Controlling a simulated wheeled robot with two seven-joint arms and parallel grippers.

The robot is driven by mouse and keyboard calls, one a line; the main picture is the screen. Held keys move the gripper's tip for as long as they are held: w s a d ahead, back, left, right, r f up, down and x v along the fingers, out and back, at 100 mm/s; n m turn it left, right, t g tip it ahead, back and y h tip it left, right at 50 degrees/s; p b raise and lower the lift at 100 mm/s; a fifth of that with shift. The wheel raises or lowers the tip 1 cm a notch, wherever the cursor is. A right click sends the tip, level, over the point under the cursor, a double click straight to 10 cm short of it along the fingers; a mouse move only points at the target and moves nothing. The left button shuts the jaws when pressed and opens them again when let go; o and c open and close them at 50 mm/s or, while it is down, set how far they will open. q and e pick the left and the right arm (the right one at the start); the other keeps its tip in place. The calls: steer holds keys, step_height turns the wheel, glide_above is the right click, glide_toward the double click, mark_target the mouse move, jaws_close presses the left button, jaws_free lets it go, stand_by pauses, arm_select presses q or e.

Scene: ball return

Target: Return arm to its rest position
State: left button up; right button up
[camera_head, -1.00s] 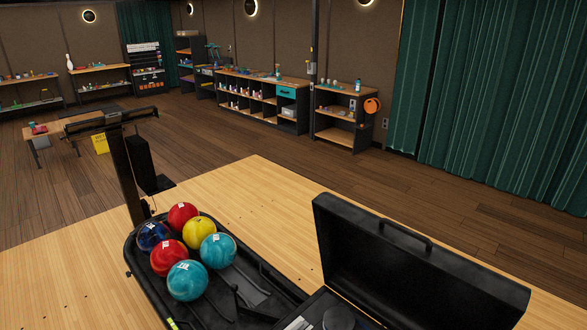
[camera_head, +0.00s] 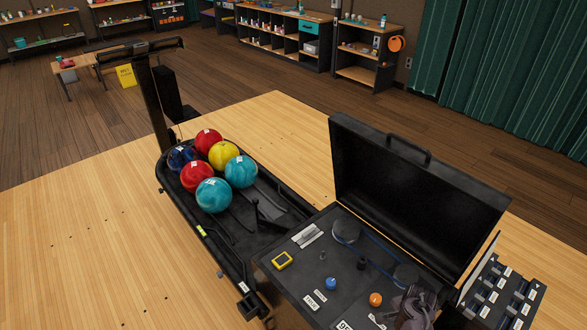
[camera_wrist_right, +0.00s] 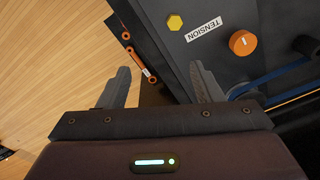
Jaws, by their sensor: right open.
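My right gripper (camera_wrist_right: 160,82) is open in the right wrist view, its two grey fingers well apart with nothing held between them. Beyond the fingers are the edge of a dark machine panel and the wooden floor. A grey shape at the bottom right of the head view looks like part of my right gripper (camera_head: 410,312), over the near corner of the open machine box. The box's control panel (camera_head: 305,270) has an orange knob (camera_head: 376,299) and a blue knob (camera_head: 331,284). The orange knob (camera_wrist_right: 243,42) also shows beside a TENSION label. My left gripper is not in view.
A black ball tray (camera_head: 270,190) holds several red, blue, teal and yellow balls (camera_head: 213,195). The raised box lid (camera_head: 410,195) stands behind the panel. A switch block (camera_head: 500,292) is at right. The wooden floor (camera_head: 90,240) at left is clear.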

steer(key=s+a+r+n+t, duration=0.1)
steer(key=s+a+r+n, duration=0.4)
steer(key=r, duration=0.4)
steer(key=s+a+r+n+t, duration=0.1)
steer(key=s+a+r+n, duration=0.1)
steer(key=s+r+n, duration=0.55)
steer(key=s+a+r+n+t, duration=0.15)
steer(key=a+r+n, duration=0.25)
steer(key=r, duration=0.7)
step_height(320, 180, down, 38)
steer(key=s+f+g+b, duration=0.1)
steer(key=s+g+b, duration=0.15)
steer(key=b, duration=0.55)
arm_select(q)
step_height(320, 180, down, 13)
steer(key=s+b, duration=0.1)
steer(key=b, duration=0.4)
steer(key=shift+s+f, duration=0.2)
arm_select(e)
steer(key=s+d+f, duration=0.3)
steer(key=s+f, duration=1.6)
steer(key=f, duration=0.3)
steer(key=shift+s+d+f+n+g+y, duration=0.15)
steer(key=shift+s+f+n+g+y, duration=0.2)
steer(key=shift+n, duration=0.1)
